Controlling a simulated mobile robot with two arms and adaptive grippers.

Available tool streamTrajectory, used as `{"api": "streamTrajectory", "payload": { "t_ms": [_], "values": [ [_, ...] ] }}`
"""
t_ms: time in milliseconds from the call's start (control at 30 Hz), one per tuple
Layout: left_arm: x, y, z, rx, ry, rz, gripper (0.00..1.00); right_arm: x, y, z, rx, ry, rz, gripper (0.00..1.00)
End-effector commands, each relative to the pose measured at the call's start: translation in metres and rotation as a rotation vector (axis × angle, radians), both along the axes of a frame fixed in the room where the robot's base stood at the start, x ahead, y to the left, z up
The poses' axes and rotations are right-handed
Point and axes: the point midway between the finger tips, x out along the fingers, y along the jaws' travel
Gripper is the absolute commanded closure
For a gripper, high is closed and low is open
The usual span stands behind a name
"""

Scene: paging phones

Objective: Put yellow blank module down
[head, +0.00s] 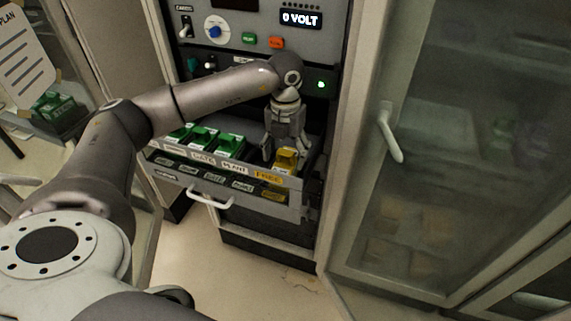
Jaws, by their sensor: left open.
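The yellow module (286,160) stands in the rightmost slot of a pulled-out drawer, behind a yellow label that seems to read "FREE". My left gripper (278,158) points down at the module from above, with its fingers open around or just beside it; I cannot tell whether they touch it. Several green modules (231,146) stand in the slots to the left, behind labels such as "GATE" and "PLANT". The drawer (208,198) has a pale handle on its front. My right gripper is not in view.
Above the drawer is a control panel (249,38) with knobs, buttons and a "0 VOLT" display (301,18). A glass-fronted cabinet door (450,150) with a white handle (391,135) stands at the right. Bare floor (215,255) lies below the drawer.

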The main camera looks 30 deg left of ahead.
Motion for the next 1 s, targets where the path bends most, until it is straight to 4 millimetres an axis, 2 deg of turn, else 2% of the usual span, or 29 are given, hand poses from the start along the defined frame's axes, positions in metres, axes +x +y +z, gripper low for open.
{"api": "streamTrajectory", "payload": {
  "t_ms": [33, 200, 400, 567, 1000],
  "values": [
    [0.001, 0.0, 0.01, 0.001, -0.007, -0.001, 0.33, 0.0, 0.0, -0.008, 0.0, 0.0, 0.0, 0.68],
    [0.001, -0.001, 0.046, -0.001, -0.005, -0.002, 0.33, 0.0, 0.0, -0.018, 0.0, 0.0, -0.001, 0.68],
    [0.0, 0.0, 0.075, -0.001, -0.001, -0.001, 0.33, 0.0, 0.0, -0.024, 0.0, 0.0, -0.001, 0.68],
    [0.0, 0.0, 0.083, 0.0, 0.0, 0.0, 0.33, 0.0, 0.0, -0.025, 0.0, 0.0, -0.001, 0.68],
    [0.0, 0.0, 0.083, 0.0, 0.0, -0.001, 0.33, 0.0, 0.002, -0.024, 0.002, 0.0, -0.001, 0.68]
  ]
}}
